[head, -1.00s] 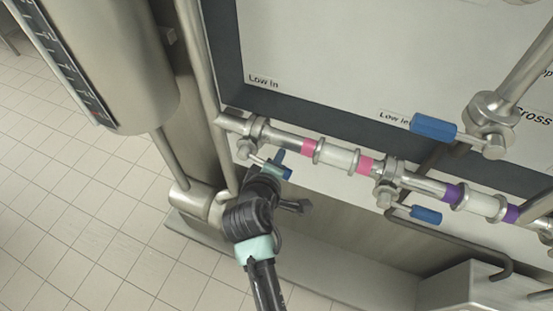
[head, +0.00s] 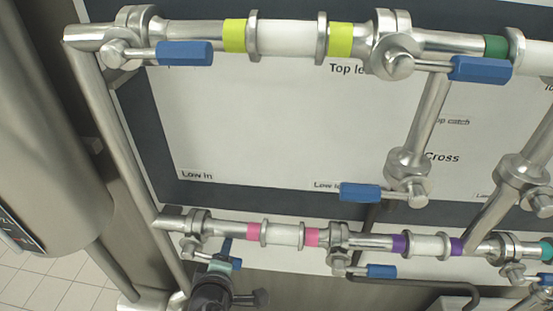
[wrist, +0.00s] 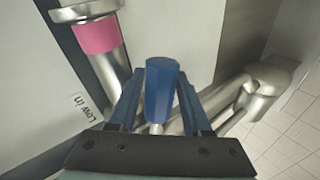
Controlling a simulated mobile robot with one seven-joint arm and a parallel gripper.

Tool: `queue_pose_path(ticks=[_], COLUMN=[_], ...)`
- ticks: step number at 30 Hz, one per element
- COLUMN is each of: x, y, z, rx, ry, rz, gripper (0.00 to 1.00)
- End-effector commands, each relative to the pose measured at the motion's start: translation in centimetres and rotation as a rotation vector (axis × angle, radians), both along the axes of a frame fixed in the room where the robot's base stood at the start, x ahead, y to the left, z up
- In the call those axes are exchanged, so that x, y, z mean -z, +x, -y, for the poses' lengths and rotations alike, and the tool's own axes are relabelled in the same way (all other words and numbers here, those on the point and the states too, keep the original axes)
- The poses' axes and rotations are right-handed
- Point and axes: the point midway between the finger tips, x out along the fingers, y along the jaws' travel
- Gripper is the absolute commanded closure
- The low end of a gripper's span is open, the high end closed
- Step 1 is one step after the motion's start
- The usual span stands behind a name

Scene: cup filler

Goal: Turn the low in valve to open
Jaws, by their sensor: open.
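The low in valve (head: 191,247) sits at the left end of the lower pipe, below the "Low in" label (head: 197,176). Its metal lever points right toward my gripper (head: 226,254), which covers most of its handle in the head view. In the wrist view the blue handle (wrist: 160,92) stands between the two dark blue fingers of my gripper (wrist: 157,77). The fingers are open on either side of it, with a gap visible near the tips. Whether either finger touches the handle lower down I cannot tell.
A pink-banded pipe (wrist: 98,38) runs close beside the fingers in the wrist view. Another blue-handled valve (head: 381,271) is further right on the lower pipe. An upper pipe (head: 285,37) carries more valves. A large steel cylinder (head: 40,120) stands at the left.

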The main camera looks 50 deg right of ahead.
Motion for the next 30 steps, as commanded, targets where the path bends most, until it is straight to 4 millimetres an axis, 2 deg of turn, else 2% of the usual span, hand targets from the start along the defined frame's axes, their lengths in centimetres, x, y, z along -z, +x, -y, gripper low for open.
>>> queue_pose_path(ticks=[2,18,30], x=[-0.4,2.4,3.7], y=[0.2,1.3,2.3], z=[0.2,-0.7,-1.8], rx=[0.002,0.001,0.0], ry=[-0.001,0.199,0.351], rz=[0.023,0.271,0.456], gripper=[0.37,0.37,0.37])
